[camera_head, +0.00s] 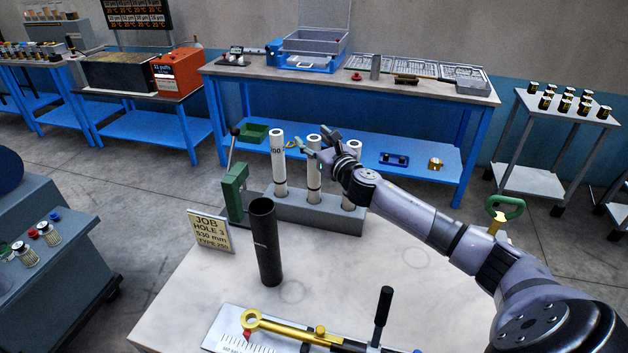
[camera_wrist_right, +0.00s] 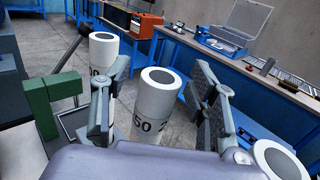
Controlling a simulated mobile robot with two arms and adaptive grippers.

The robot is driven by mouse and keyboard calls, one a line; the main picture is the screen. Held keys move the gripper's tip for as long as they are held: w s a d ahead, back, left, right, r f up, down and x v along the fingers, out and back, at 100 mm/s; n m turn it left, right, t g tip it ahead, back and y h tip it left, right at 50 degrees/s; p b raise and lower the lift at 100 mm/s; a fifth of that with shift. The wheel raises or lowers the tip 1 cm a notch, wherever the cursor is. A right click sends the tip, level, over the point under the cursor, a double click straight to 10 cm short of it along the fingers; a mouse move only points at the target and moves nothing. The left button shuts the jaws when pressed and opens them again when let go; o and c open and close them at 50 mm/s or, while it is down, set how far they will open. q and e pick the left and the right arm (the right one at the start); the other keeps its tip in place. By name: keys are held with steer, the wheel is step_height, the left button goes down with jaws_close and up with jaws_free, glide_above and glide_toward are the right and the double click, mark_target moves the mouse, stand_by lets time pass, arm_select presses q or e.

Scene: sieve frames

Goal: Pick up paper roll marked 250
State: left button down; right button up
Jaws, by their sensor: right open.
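Three white paper rolls stand upright in a grey rack on the white table. The middle roll (camera_head: 313,178) shows "50" and part of a "2" in the right wrist view (camera_wrist_right: 155,100). My right gripper (camera_head: 322,148) is open near the top of this roll. In the wrist view its fingers (camera_wrist_right: 160,75) are apart on either side of the roll, with gaps visible. The left roll (camera_head: 278,165) has a marking that seems to end in "00". The right roll (camera_head: 351,150) is partly hidden by my gripper, its marking unseen. My left gripper is out of view.
The rack (camera_head: 330,213) has a green clamp (camera_head: 234,190) at its left. A black tube (camera_head: 265,245) and a job sign (camera_head: 210,230) stand in front. A yellow tool (camera_head: 290,330) and a black-handled lever (camera_head: 382,315) are nearer. The table's middle right is clear.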

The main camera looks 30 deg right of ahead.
steer(key=shift+c, duration=0.4)
jaws_close()
stand_by(0.4)
